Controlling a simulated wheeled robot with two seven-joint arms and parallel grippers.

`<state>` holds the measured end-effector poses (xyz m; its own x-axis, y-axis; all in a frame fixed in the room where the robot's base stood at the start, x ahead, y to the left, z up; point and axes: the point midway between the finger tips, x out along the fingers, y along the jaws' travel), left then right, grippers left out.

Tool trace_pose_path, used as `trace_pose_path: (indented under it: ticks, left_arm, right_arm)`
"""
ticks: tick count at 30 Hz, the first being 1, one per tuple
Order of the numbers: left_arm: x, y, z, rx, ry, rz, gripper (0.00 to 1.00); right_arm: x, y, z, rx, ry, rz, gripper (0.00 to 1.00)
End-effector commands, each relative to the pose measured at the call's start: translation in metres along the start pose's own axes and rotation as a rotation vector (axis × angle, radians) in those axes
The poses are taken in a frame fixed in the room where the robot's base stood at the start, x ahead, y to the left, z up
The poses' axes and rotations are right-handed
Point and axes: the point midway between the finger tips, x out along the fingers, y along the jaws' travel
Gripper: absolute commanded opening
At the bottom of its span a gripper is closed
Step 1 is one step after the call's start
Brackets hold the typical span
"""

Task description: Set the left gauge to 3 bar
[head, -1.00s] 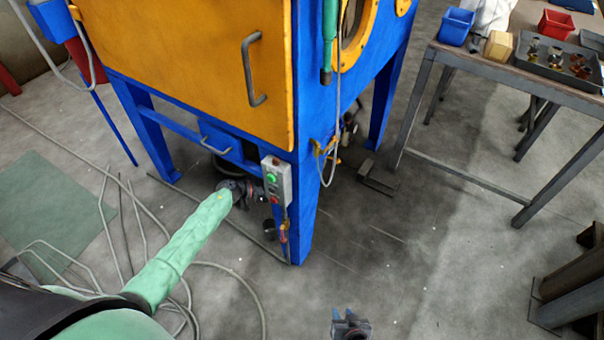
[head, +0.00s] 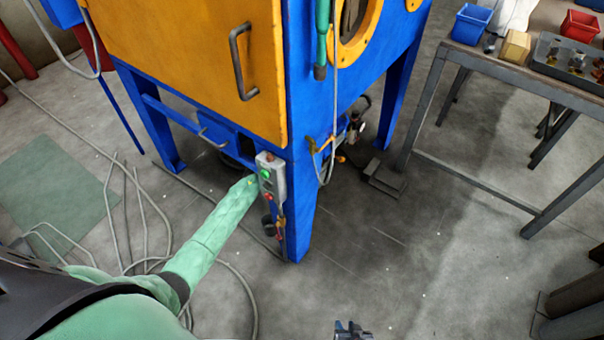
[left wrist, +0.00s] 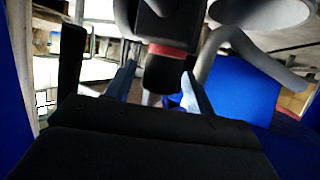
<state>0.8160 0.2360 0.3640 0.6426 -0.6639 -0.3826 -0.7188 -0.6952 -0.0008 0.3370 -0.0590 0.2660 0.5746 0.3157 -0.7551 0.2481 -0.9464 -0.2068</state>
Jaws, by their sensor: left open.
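In the left wrist view, a black knob (left wrist: 163,72) with a red ring stands between the two fingers of my left gripper (left wrist: 160,88). The fingers are open, one on each side of the knob; I cannot tell whether they touch it. In the head view, my left arm reaches to the front leg of the blue and orange cabinet (head: 190,60), and its gripper is hidden behind the control box (head: 270,177). No gauge dial can be read in either view. My right gripper (head: 352,329) is at the bottom edge, cut off and small, apart from the cabinet.
The blue cabinet leg (head: 300,215) stands close to my left arm. Grey hoses (head: 140,225) lie on the floor at left. A grey pipe (left wrist: 215,55) runs close by the left fingers. A metal table (head: 500,75) with bins is at right.

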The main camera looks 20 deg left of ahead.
Motion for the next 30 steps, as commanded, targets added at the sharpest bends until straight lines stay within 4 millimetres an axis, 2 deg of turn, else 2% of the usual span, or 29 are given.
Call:
trace_pose_path:
  ticks: [4, 13, 20, 30]
  left_arm:
    - [0.0095, 0.0009, 0.0007, -0.002, 0.0, 0.001, 0.54]
    - [0.0109, 0.0008, 0.0002, -0.001, 0.0, 0.001, 0.54]
    - [0.0108, 0.0007, 0.0003, -0.001, 0.0, 0.001, 0.1]
    - [0.0089, -0.0004, -0.0022, 0.02, -0.003, 0.05, 0.1]
  right_arm:
    - [0.0017, 0.0001, 0.0015, 0.0, 0.0, 0.0, 0.31]
    - [0.0014, -0.0009, 0.0015, 0.001, 0.001, -0.001, 0.31]
    - [0.0014, -0.0008, 0.0017, 0.001, 0.001, -0.001, 0.31]
    - [-0.005, -0.0017, -0.0032, 0.0, -0.001, 0.0, 0.31]
